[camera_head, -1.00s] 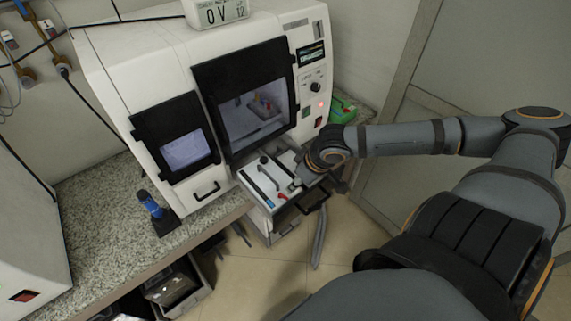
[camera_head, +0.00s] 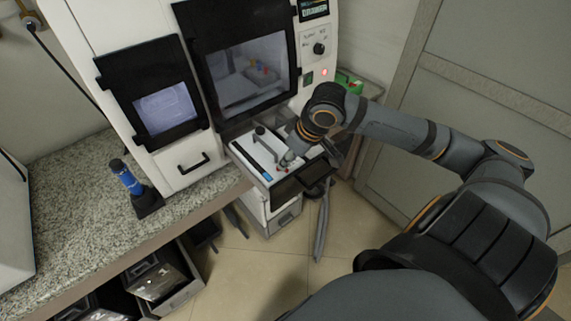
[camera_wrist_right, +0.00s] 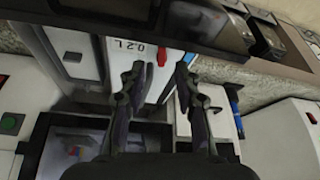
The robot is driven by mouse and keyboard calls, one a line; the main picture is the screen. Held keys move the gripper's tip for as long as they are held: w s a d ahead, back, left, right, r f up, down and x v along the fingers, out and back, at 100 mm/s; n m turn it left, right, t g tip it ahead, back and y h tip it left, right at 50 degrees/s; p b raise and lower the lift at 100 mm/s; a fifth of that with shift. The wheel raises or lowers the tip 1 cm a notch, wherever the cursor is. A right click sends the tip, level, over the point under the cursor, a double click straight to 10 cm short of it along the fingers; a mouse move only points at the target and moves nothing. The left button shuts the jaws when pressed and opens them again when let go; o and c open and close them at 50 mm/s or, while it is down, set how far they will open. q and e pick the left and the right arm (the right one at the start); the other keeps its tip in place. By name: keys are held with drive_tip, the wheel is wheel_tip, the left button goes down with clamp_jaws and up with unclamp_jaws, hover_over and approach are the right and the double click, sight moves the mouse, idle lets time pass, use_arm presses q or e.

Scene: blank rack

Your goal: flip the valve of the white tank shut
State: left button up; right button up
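The white tank (camera_head: 262,147) sits in the pulled-out drawer (camera_head: 300,183) of the white machine. It has a black cap, and a grey handle-like part rises from its top. In the head view my right gripper (camera_head: 290,158) partly hides the tank's right side. My left gripper is not in view.
A blue bottle-like tool (camera_head: 128,178) in a black stand is to the left. Open bins (camera_head: 165,285) sit below the counter.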

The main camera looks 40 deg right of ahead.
drive_tip(key=shift+b+x, duration=0.4)
drive_tip(key=shift+x, duration=1.2)
drive_tip(key=shift+a, duration=0.1)
clamp_jaws()
